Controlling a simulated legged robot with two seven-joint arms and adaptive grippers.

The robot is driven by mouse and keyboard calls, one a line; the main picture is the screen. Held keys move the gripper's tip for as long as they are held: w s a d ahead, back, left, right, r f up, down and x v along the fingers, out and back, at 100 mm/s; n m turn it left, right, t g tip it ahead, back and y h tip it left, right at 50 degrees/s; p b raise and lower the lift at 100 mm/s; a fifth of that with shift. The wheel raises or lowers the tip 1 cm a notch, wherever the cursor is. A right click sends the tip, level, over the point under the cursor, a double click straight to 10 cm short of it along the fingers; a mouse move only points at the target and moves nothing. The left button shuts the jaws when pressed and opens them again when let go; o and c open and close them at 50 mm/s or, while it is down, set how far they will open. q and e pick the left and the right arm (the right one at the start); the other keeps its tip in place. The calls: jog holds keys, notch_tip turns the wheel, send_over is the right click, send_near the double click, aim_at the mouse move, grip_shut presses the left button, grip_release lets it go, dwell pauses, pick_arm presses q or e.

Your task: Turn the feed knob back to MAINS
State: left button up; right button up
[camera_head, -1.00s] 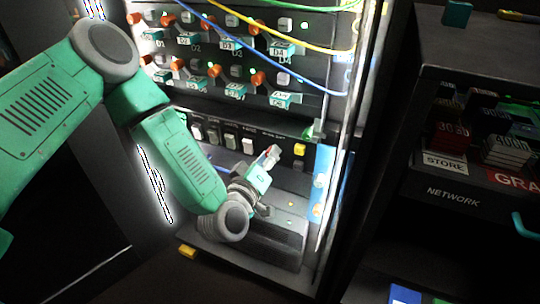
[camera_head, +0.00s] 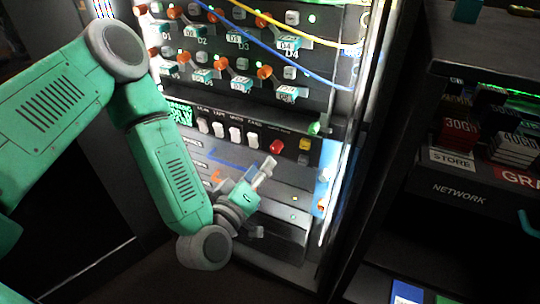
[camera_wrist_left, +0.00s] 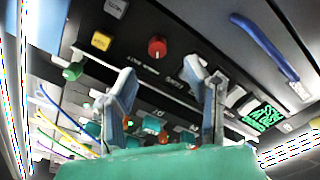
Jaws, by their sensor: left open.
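The feed knob (camera_head: 277,147) is a round red knob on the dark switch panel, right of a row of white rocker switches. In the left wrist view the red knob (camera_wrist_left: 157,47) has white lettering beside it, seen upside down and too small to read surely. My left gripper (camera_head: 262,174) is just below the knob in the head view, apart from it. In the left wrist view the two fingers of my left gripper (camera_wrist_left: 162,72) stand wide apart with nothing between them, and the knob shows beyond the gap. My right gripper is not in view.
A yellow button (camera_head: 305,145) and a green knob (camera_head: 314,128) sit right of the red knob. White switches (camera_head: 236,133) lie to its left. A blue handle (camera_wrist_left: 265,45) is on the panel. Yellow and blue cables (camera_head: 300,80) cross the upper rack. A shelf (camera_head: 455,190) stands at right.

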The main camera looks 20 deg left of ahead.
pick_arm(q)
jog(key=s, duration=0.4)
jog(key=shift+s+a, duration=0.2)
jog(key=shift+s, duration=0.15)
jog(key=shift+d+f, duration=0.1)
jog(key=s+d+f+m+g+h+p, duration=0.4)
jog(key=s+d+f+m+g+p, duration=0.1)
jog(key=s+f+m+g, duration=0.25)
jog(key=s+a+f+m+g+y+p, duration=0.1)
jog(key=s+a+f+g+y+p, duration=0.1)
jog(key=s+a+g, duration=0.3)
jog(key=s+a+f+m+g+y+p, duration=0.1)
jog(key=s+a+f+g+y+p, duration=0.1)
jog(key=s+a+g, duration=0.3)
jog(key=s+a, duration=0.1)
jog(key=s, duration=0.3)
jog(key=shift+s+a+y, duration=0.2)
jog(key=shift+s+y, duration=0.05)
jog(key=shift+y, duration=0.05)
